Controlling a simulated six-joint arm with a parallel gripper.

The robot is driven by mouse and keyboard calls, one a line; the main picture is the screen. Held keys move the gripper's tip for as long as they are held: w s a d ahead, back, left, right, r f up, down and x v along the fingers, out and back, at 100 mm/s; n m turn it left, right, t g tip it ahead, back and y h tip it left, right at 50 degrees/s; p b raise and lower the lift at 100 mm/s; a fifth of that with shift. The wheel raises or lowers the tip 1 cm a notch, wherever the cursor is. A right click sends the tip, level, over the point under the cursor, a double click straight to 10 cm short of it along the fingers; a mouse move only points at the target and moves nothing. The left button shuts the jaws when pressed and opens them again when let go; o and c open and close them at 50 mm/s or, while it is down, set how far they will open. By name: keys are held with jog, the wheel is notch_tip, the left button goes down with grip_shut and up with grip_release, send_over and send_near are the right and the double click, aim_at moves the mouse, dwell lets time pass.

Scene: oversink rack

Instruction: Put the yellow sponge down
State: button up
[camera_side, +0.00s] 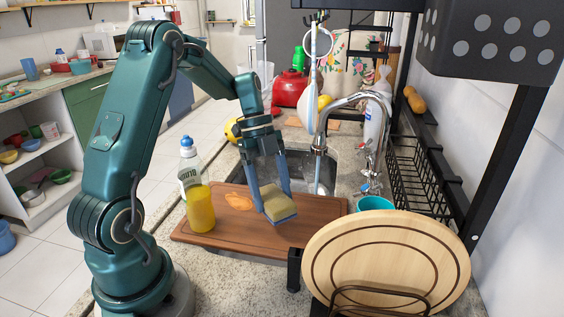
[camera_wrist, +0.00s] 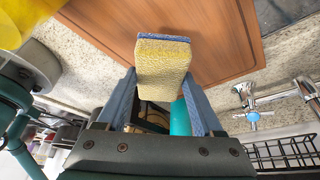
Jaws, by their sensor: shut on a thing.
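The yellow sponge (camera_side: 280,203) has a blue-grey layer on one face. It is held between the two fingers of my gripper (camera_side: 272,205), over the brown cutting board (camera_side: 215,225). The wrist view shows the sponge (camera_wrist: 162,68) gripped between the fingertips of my gripper (camera_wrist: 163,85), with the board (camera_wrist: 225,30) behind it. The sponge is tilted in the side view. I cannot tell whether its lower edge touches the board.
A bottle of yellow liquid (camera_side: 198,205) stands at the board's left. The sink (camera_side: 345,172) and faucet (camera_side: 320,135) are behind. A round wooden plate (camera_side: 385,255) stands at front right, near a teal cup (camera_side: 374,203).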

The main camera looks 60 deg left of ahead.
aim_at(272, 207)
jog(key=shift+f, duration=1.95)
jog(key=shift+f, duration=0.1)
jog(key=o, duration=1.2)
